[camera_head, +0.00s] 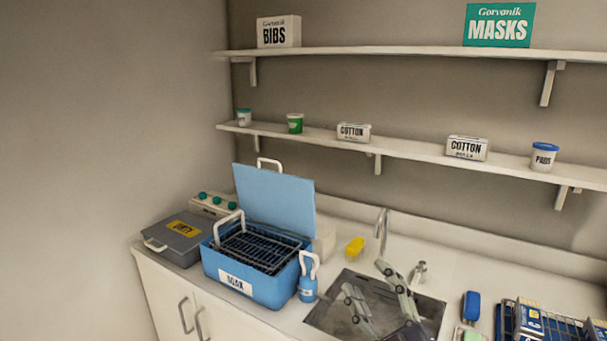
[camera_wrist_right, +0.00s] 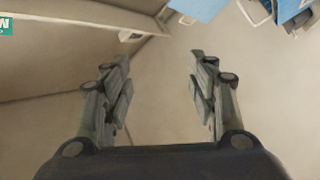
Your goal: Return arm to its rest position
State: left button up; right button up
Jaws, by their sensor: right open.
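My right gripper (camera_head: 368,280) reaches in from the bottom of the head view, over the sink. Its two fingers are spread apart with nothing between them. The right wrist view shows the same open, empty gripper (camera_wrist_right: 160,65) against a plain pale surface. My left gripper is in neither view.
The metal sink (camera_head: 320,312) lies below the gripper, with a faucet (camera_head: 381,230) behind it.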

jog(key=s+d+f+m+g+h, duration=0.3)
jog(key=d+f+m+h, duration=0.15)
jog(key=f, duration=0.45)
jog(key=s+d+f+m+g+h, duration=0.3)
jog(key=d+f+m, duration=0.15)
jog(key=f, duration=0.35)
jog(key=s+f+m+g, duration=0.1)
jog(key=s+f+g, duration=0.5)
jog(key=s, duration=0.5)
jog(key=s+f+m+g, duration=0.1)
jog(key=s+f+g, duration=0.4)
jog(key=s+f, duration=0.45)
jog(key=s+f+g, duration=0.1)
jog(key=s+f, duration=0.1)
jog(key=f, duration=1.1)
jog(key=s+f, duration=0.2)
jog(key=f, duration=1.1)
jog(key=s+d+f+g, duration=0.1)
jog(key=s+d+f, duration=0.1)
jog(key=s+f, duration=1.3)
jog(key=shift+s+d, duration=0.15)
jog(key=shift+s, duration=0.5)
